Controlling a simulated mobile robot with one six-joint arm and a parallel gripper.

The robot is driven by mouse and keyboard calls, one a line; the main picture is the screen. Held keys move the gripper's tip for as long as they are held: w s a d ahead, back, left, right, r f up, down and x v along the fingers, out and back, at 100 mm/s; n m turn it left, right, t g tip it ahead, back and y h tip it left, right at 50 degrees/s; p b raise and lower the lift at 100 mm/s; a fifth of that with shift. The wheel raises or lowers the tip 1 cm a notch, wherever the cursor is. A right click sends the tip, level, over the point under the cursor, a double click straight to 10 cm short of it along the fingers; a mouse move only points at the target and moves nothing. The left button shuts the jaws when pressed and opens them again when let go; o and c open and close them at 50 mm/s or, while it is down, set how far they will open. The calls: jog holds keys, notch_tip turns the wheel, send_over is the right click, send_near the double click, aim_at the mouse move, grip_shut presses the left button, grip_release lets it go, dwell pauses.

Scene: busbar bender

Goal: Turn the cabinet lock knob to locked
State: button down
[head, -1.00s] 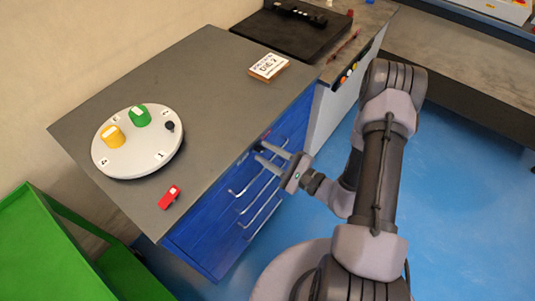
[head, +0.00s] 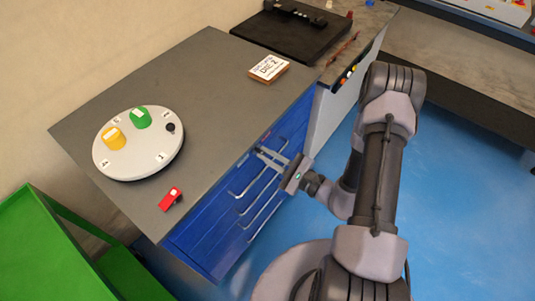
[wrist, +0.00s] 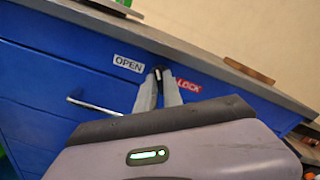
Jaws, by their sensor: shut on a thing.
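The cabinet lock knob (wrist: 158,73) is a small dark knob with a pale mark, high on the front of the blue cabinet (wrist: 40,75). It sits between a white OPEN label (wrist: 129,64) on the left and a red LOCK label (wrist: 189,86) on the right. My gripper (wrist: 159,79) is shut on the knob, with a finger on each side. The fingers partly hide it, so its exact pointing is hard to tell. In the head view my gripper (head: 262,153) reaches the top of the blue cabinet front, just below the worktop edge.
Drawer handles (head: 250,178) stick out below the gripper. The grey worktop (head: 200,90) overhangs above and bears a round white turntable (head: 160,160), a red block (head: 171,198) and a DIE 2 sign (head: 269,68). Blue floor (head: 310,210) is open in front.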

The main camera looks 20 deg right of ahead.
jog(key=m+p, duration=0.1)
jog(key=m, duration=0.3)
jog(key=shift+r+m, duration=0.1)
jog(key=shift+m, duration=0.2)
jog(key=shift+w+d+m+p, duration=0.1)
jog(key=shift+m+p, duration=0.75)
jog(key=shift+m, duration=1.95)
jog(key=shift+d+m+p, duration=0.1)
jog(key=shift+m+p, duration=0.7)
jog(key=shift+m, duration=2)
jog(key=c, duration=1.5)
grip_release()
